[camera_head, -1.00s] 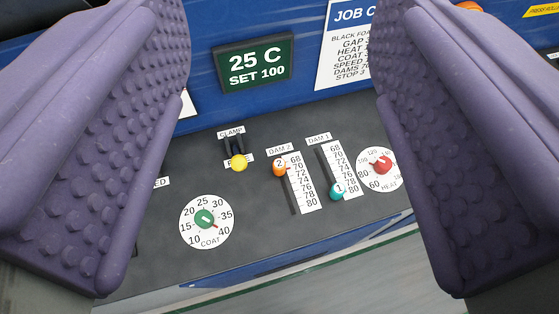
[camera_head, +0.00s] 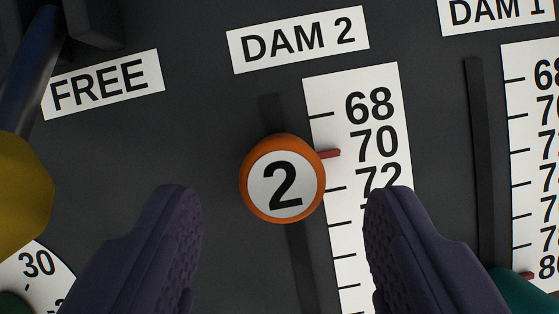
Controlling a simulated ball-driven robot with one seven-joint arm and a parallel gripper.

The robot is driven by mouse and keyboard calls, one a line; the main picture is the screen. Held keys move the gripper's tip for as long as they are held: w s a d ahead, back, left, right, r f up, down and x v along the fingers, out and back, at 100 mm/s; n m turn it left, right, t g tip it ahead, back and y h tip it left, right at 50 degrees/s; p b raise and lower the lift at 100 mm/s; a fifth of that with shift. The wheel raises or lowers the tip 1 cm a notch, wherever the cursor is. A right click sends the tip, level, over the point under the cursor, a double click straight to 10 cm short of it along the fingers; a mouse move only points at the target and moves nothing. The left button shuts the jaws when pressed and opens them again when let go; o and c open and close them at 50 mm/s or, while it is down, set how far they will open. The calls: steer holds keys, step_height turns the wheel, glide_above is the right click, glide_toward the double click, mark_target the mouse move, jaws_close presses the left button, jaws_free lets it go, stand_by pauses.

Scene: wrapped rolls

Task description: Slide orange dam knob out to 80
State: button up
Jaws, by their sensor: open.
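The orange dam knob (camera_head: 283,178), with a white cap marked 2, sits in the DAM 2 slot (camera_head: 301,262) near its upper end. Its red pointer (camera_head: 330,154) is between the 70 and 72 labels on the white scale (camera_head: 319,95), closer to 70. The scale shows 68, 70 and 72; its lower numbers, 80 among them, are hidden behind my right finger or out of view. My gripper (camera_head: 286,215) is open, its purple fingers on either side of and a little below the knob in the picture, apart from it and empty.
The yellow clamp knob (camera_head: 20,195) is at the left beside the FREE label (camera_head: 103,83). The teal DAM 1 knob (camera_head: 515,293) is at the lower right, near 80 on its own scale (camera_head: 535,140). The coat dial (camera_head: 38,272) shows at the lower left.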

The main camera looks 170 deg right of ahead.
mark_target(284, 197)
steer(key=b+x, duration=0.1)
steer(key=x, duration=0.3)
steer(key=shift+w+f, duration=0.15)
jaws_close()
